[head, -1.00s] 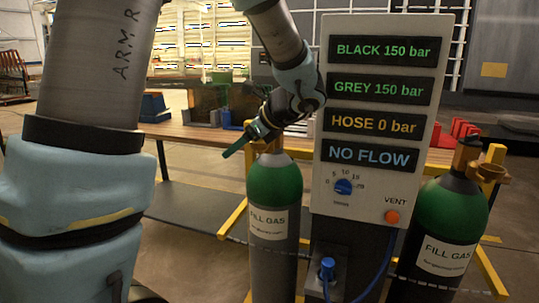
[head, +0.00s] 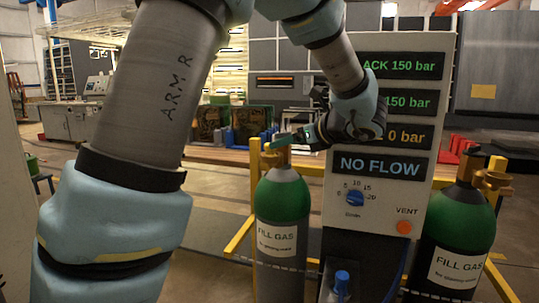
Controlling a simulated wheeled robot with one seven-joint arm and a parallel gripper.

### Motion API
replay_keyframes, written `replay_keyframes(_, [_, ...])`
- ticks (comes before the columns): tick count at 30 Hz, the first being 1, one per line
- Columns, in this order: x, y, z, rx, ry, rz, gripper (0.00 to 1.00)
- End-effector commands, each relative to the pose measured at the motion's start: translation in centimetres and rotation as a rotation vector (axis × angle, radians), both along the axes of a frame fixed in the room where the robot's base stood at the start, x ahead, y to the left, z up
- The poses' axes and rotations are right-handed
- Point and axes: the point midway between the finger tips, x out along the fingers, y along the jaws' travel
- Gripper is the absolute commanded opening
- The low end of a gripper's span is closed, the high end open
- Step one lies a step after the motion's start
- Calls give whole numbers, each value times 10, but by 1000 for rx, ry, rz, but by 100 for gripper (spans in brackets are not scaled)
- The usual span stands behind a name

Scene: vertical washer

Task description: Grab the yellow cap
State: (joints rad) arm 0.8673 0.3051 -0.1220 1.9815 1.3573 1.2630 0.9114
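A brownish-yellow cap or valve top (head: 277,158) shows on the left green gas cylinder (head: 283,197), partly mixed with a yellow frame behind it. The right green cylinder (head: 452,208) has a similar brownish top (head: 471,165) with a yellowish-brown ring-like part (head: 496,181) at its right side. I cannot tell which of these is the yellow cap. My gripper (head: 279,141) has teal fingers pointing left, just above the left cylinder's top in the picture. It is seen edge-on, so its opening and any contact cannot be made out.
A grey panel (head: 440,120) with lit readouts, a blue knob and an orange vent button stands between the cylinders; my arm covers part of it. A blue-topped fitting (head: 342,281) sits low in front. Yellow frame bars (head: 240,228) stand around the cylinders.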

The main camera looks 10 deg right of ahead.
Motion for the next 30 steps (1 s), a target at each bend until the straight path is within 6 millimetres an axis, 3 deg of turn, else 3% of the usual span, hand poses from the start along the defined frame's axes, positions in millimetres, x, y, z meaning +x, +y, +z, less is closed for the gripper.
replay_keyframes(24, [81, 47, -35, 3, -1, 1, 77])
replay_keyframes(30, [87, 49, -39, 3, -1, -2, 77])
